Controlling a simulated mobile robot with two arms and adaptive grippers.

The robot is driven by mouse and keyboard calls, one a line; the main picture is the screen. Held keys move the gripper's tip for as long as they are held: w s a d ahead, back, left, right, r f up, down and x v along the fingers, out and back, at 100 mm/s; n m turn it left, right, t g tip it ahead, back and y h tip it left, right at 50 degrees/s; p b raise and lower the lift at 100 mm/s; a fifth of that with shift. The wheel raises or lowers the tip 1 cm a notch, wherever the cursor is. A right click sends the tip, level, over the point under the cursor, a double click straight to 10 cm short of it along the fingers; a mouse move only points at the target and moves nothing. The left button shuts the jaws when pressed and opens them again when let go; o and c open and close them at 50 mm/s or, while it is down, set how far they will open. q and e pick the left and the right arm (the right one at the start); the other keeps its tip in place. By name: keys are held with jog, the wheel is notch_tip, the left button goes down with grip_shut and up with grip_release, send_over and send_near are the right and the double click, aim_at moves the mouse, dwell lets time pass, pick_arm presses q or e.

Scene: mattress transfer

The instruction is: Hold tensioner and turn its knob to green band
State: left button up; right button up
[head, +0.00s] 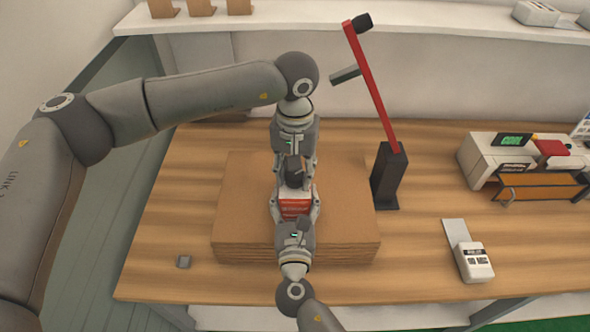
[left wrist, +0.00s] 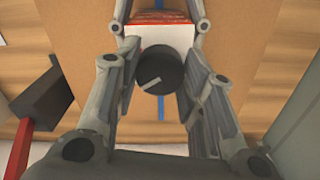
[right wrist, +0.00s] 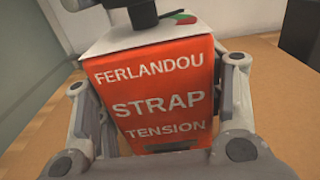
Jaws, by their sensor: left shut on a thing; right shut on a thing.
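The strap tensioner (head: 295,208), a box with red labelled sides and a white top, stands on the stack of brown cardboard sheets (head: 345,222). My right gripper (right wrist: 160,100) is shut on its body, one finger on each side of the red face. The black knob (left wrist: 160,70) is on the white top; a pale pointer line on it slants toward the lower left in the left wrist view. My left gripper (left wrist: 160,78) is shut on the knob. A green and red patch (right wrist: 184,18) shows on the top beside the knob; the rest of the scale is hidden.
A blue strap (left wrist: 160,105) runs over the cardboard. A red lever on a black post (head: 390,175) stands right of the stack. A handheld device (head: 472,262) and a machine with a green display (head: 512,140) are further right. A small grey block (head: 184,262) lies front left.

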aim_at(295, 173)
pick_arm(q)
jog(key=shift+w+a, duration=0.1)
jog(key=shift+w, duration=0.1)
jog(key=o, duration=0.9)
jog(key=shift+o, duration=0.7)
jog(key=shift+s, duration=0.15)
jog(key=shift+r, duration=0.15)
notch_tip(295, 173, up, 12)
